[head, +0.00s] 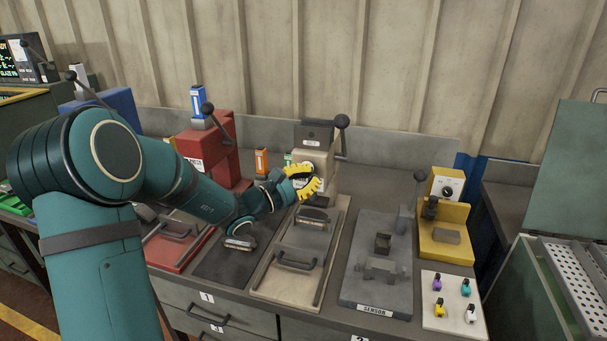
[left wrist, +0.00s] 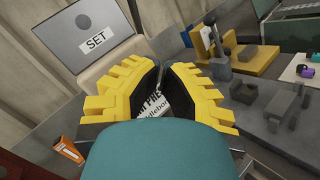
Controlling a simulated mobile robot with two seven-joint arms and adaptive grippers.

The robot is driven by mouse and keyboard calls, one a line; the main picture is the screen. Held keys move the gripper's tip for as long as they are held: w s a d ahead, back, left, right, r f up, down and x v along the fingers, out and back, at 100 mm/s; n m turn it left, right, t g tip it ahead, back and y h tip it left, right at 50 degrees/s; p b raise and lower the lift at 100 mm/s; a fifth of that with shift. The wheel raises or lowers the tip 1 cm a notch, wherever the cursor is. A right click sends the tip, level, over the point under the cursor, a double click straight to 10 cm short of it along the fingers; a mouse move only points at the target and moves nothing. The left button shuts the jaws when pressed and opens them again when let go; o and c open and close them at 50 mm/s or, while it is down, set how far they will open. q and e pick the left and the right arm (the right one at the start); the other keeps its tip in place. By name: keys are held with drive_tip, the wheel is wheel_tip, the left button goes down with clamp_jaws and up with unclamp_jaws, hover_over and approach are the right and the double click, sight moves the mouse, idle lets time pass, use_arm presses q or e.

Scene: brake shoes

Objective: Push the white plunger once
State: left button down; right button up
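The beige press (head: 320,160) stands on the bench behind my left gripper. It also shows in the left wrist view, with a dark panel marked SET (left wrist: 96,38). My left gripper (head: 308,181) has yellow fingers and is in front of the press. In the left wrist view a gap shows between its fingers (left wrist: 163,75), with a white printed label (left wrist: 178,104) visible through it. Nothing is clearly held. A small white round part (head: 309,167) shows beside the fingers; I cannot tell whether it is the plunger or whether it is touched. My right gripper is not in view.
A red press (head: 222,150) stands left, with an orange box (head: 261,161) between it and the beige press. A grey SENSOR fixture (head: 378,270) and a yellow fixture (head: 455,245) are right. Handled plates (head: 297,240) lie in front. A black-knobbed lever (head: 342,122) rises beside the press.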

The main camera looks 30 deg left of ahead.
use_arm(q)
drive_tip(key=shift+s, duration=0.1)
drive_tip(key=s, duration=0.1)
drive_tip(key=s+b, duration=0.1)
drive_tip(key=s, duration=0.1)
drive_tip(key=shift+d, duration=0.4)
drive_tip(key=s, duration=0.2)
drive_tip(key=s+d+b, duration=0.1)
drive_tip(key=s, duration=0.2)
idle(0.6)
idle(0.7)
